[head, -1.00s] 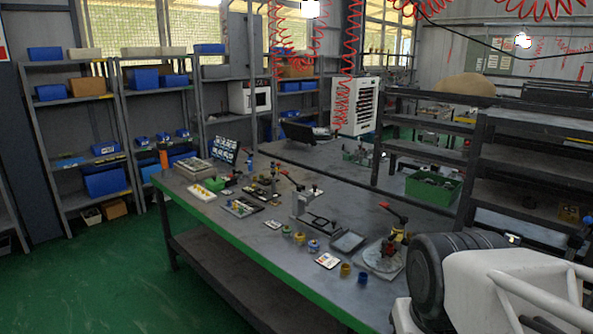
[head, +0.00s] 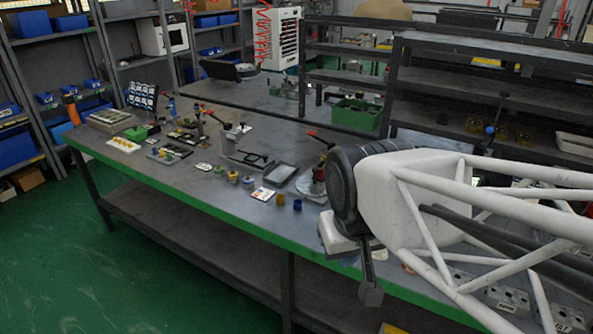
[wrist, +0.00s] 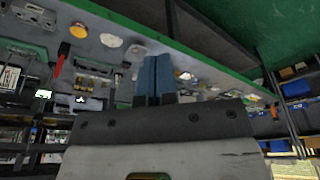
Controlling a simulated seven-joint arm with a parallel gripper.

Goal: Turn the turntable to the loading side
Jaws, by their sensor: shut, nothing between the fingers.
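The turntable (head: 308,187) looks like a grey round plate near the right part of the bench, with a red and dark fixture (head: 321,172) on it. My white and black arm stands just right of it and covers part of that area. In the wrist view my gripper (wrist: 156,62) has two blue fingers pressed together, with nothing between them. The fingers show against the bench's underside-tilted view, and I cannot pick out the turntable there for certain.
The bench (head: 215,195) has a green front edge and holds a grey tray (head: 279,173), yellow and blue cups (head: 297,204), a white card (head: 262,194) and a clamp stand (head: 236,145). A green bin (head: 357,113) stands behind. The bench's front strip is mostly clear.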

